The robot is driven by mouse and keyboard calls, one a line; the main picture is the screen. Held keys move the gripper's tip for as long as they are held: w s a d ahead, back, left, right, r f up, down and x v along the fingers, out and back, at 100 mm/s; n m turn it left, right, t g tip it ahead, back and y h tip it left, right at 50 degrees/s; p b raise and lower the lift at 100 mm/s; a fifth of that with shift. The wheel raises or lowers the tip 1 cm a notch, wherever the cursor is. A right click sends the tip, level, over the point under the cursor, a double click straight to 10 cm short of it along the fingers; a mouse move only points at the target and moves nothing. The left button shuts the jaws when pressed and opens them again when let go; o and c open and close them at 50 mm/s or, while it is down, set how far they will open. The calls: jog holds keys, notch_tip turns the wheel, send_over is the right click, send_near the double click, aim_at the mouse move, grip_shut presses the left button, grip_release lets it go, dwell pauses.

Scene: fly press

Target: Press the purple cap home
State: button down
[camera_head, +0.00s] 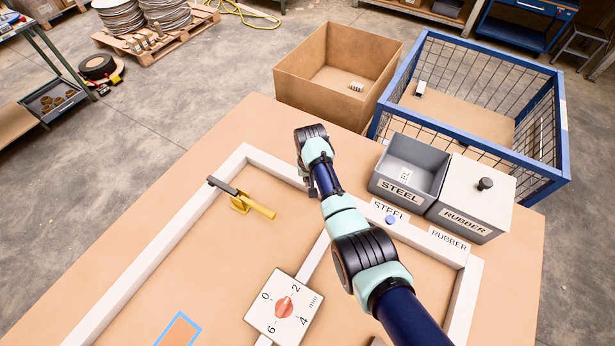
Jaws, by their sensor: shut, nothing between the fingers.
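I cannot make out a purple cap or a fly press in this view. A small round blue piece (390,220) sits by the STEEL label on the white frame; I cannot tell what it is. My arm reaches from the lower right over the bench. My gripper (309,188) is partly hidden beside my forearm, near the frame's far side, and is shut with nothing held. A yellow-handled lever (252,205) with a dark bar stands left of it. A white dial plate (284,307) marked 0, 2, 4, 6 mm has a red pointer.
A white raised frame (160,232) borders the bench work area. An open grey STEEL bin (398,192) and a lidded RUBBER bin (472,207) stand at the right. A cardboard box (300,78) and blue wire crate (555,140) lie behind. A blue-outlined patch (163,336) is lower left.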

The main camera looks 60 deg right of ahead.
notch_tip(320, 180, up, 11)
jog(key=shift+s+a, duration=0.3)
jog(key=shift+a, duration=0.15)
dwell(0.4)
jog(key=w+a+r+n+t+h, duration=0.1)
jog(key=w+a+n+t, duration=0.1)
jog(key=w+a, duration=0.5)
jog(key=w+a+r+n+t+h, duration=0.1)
jog(key=w+a+n+t, duration=0.25)
jog(key=a, duration=0.85)
jog(key=s+a+r+n+t+y, duration=0.1)
jog(key=s+a+r+n+t, duration=0.35)
jog(key=a, duration=0.85)
jog(key=s+a+r+n+t+y, duration=0.1)
jog(key=a+r+t+y, duration=0.1)
jog(key=a+r, duration=0.75)
notch_tip(320, 180, up, 30)
jog(key=a+p, duration=0.3)
jog(key=p, duration=2.9)
jog(key=shift+s+r, duration=0.25)
jog(key=shift+s, duration=0.2)
